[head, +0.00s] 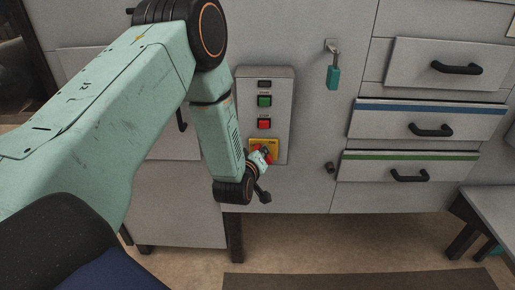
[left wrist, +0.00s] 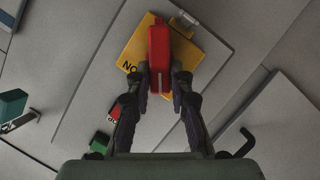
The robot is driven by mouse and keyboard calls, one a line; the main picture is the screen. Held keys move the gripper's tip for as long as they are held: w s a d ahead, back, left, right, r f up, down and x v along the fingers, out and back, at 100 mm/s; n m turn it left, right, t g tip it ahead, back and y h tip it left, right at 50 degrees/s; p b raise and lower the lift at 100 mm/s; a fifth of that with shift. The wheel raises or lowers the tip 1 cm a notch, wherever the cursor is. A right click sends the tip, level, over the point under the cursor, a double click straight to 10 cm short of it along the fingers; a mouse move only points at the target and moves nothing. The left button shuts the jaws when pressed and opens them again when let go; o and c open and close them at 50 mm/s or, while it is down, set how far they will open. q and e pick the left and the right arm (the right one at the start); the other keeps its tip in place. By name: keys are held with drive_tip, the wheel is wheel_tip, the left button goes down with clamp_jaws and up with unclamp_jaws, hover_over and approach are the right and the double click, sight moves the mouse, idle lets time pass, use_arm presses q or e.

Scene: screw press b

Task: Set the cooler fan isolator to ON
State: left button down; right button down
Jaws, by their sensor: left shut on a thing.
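The cooler fan isolator is a red handle (left wrist: 159,48) on a yellow plate (left wrist: 134,50) in the left wrist view. The plate sits low on a grey control panel (head: 279,88) in the head view, where its yellow (head: 262,143) shows above my gripper. My left gripper (left wrist: 160,82) is shut on the red handle, one finger on each side of its near end. In the head view my left gripper (head: 262,160) is at the plate and hides much of the handle. Some black letters show on the plate beside the handle; the rest of its marking is covered. My right gripper is in neither view.
Above the plate are a green button (head: 264,101) and a red button (head: 264,124). A key with a teal tag (head: 333,76) hangs to the right. Drawers with black handles (head: 431,130) are further right. A dark knob (head: 329,168) sticks out right of the panel.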

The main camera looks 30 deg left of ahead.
use_arm(q)
drive_tip(key=shift+w+d+r+m+g+y+p, duration=0.1)
drive_tip(key=shift+d+m+g+y+p, duration=0.1)
drive_tip(key=shift+m+g+y+p, duration=0.45)
drive_tip(key=shift+w+d+r+m+y+p, duration=0.15)
drive_tip(key=shift+m+p, duration=0.25)
drive_tip(key=shift+m, duration=0.55)
drive_tip(key=shift+w+d+r+m+g+y+p, duration=0.1)
drive_tip(key=shift+d+m+g+y+p, duration=0.2)
drive_tip(key=shift+m+y+p, duration=0.4)
drive_tip(key=shift+a+f, duration=0.1)
drive_tip(key=c, duration=1.2)
unclamp_jaws()
drive_tip(key=shift+s, duration=0.1)
drive_tip(key=v, duration=1.1)
drive_tip(key=shift+s+r, duration=0.25)
drive_tip(key=shift+r, duration=0.05)
drive_tip(key=shift+d, duration=0.2)
